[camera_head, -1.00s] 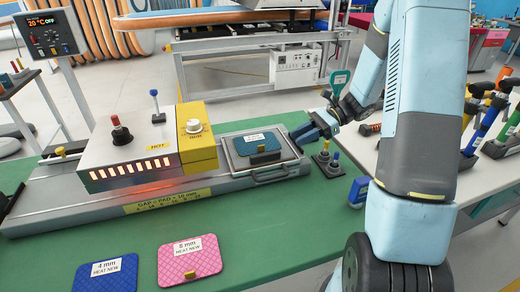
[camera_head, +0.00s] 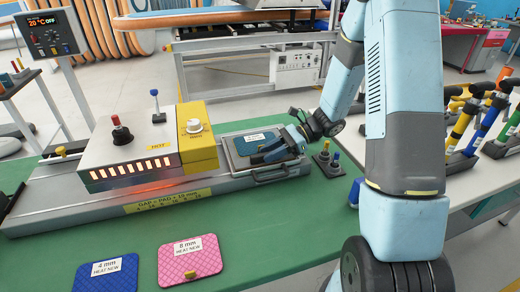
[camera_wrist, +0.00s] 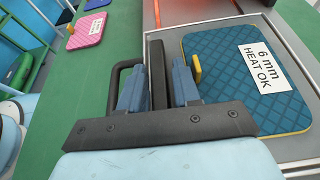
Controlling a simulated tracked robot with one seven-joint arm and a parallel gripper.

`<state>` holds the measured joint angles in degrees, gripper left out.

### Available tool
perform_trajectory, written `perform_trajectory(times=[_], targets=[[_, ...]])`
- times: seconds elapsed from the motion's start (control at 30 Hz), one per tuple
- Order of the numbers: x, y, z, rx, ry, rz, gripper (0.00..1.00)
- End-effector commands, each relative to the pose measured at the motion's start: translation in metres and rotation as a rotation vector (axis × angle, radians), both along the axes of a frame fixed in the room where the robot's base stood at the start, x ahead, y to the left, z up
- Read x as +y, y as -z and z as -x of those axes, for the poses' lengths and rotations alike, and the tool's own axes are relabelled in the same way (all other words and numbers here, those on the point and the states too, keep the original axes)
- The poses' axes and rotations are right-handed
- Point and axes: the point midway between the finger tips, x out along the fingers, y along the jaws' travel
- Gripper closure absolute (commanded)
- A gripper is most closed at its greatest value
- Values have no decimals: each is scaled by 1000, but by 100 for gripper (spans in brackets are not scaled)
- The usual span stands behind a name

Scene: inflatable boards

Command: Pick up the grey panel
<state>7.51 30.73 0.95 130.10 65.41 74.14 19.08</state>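A quilted panel (camera_head: 252,137) labelled 6 mm lies flat in the metal tray (camera_head: 290,172) at the right end of the machine. It looks dark blue-grey in the head view and teal-blue in the wrist view (camera_wrist: 228,88), where its label reads HEAT OK. A small yellow tab (camera_wrist: 196,68) stands at its near edge. My gripper (camera_head: 268,153) is over the right part of the tray and hides some of the panel. The yellow tab appears just right of the right finger.
A blue 4 mm panel (camera_head: 105,272) and a pink 8 mm panel (camera_head: 190,258) lie on the green table front left. The heater box (camera_head: 130,150), marked HOT, glows left of the tray. The tray has a black handle (camera_wrist: 118,72).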

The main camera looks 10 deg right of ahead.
Motion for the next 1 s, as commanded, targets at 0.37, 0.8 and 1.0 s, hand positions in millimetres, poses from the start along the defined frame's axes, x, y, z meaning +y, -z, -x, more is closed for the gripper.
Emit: perform_trajectory(times=[0.37, 0.8, 1.0], targets=[[2, 1, 0, -1, 1, 1, 81], [2, 1, 0, 0, 1, 0, 100], [2, 0, 0, -2, 1, 0, 100]])
